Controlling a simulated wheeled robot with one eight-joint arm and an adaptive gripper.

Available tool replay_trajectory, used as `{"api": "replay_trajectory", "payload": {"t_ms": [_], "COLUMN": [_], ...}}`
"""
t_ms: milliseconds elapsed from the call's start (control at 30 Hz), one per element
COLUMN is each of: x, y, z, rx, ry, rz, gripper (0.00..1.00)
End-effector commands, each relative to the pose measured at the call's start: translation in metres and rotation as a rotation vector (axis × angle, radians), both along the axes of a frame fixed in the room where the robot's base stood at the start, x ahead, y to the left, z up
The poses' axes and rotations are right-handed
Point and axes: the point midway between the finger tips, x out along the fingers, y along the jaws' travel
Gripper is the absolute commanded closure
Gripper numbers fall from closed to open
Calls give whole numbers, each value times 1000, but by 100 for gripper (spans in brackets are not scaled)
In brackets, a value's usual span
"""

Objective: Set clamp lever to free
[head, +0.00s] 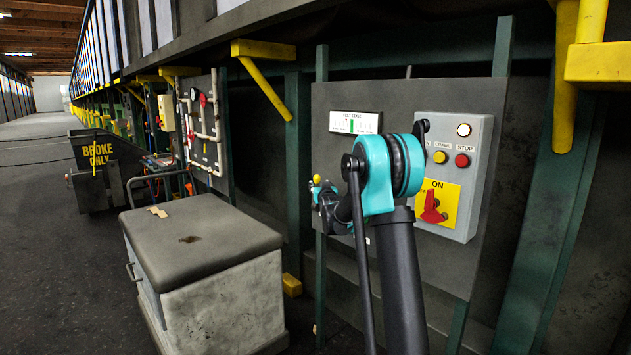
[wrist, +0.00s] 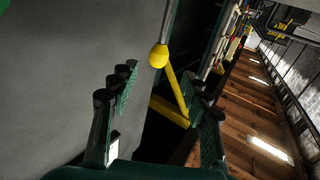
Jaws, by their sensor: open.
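A lever with a yellow ball knob (wrist: 158,56) on a thin pale rod (wrist: 168,18) shows in the wrist view. I take it to be the clamp lever. The knob appears ahead of the gap between my fingers, and I see no contact. My gripper (wrist: 160,88) is open and empty, with one dark green finger on each side. In the head view, the yellow knob (head: 317,180) shows small at my dark gripper (head: 326,200), left of the teal wrist joint. The lever's pivot and any position labels are hidden or too small to read.
A grey control box (head: 450,175) with buttons and a red switch on yellow, marked ON, sits right of my arm on a dark panel (head: 335,100). A gauge (head: 354,122) is above my gripper. A grey chest (head: 200,240) stands left.

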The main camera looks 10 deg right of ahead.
Motion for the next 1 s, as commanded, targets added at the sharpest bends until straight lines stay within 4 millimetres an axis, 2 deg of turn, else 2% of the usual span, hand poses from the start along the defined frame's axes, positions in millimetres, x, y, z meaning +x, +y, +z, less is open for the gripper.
{"api": "replay_trajectory", "payload": {"t_ms": [100,300,500,900,933,1000], "x": [25,62,85,93,93,93], "y": [1,2,3,4,4,4], "z": [0,0,0,0,0,0], "rx": [0,0,0,0,0,0], "ry": [0,0,1,1,1,1], "rz": [0,0,0,0,0,0], "gripper": [52,52,52,52,53,62]}}
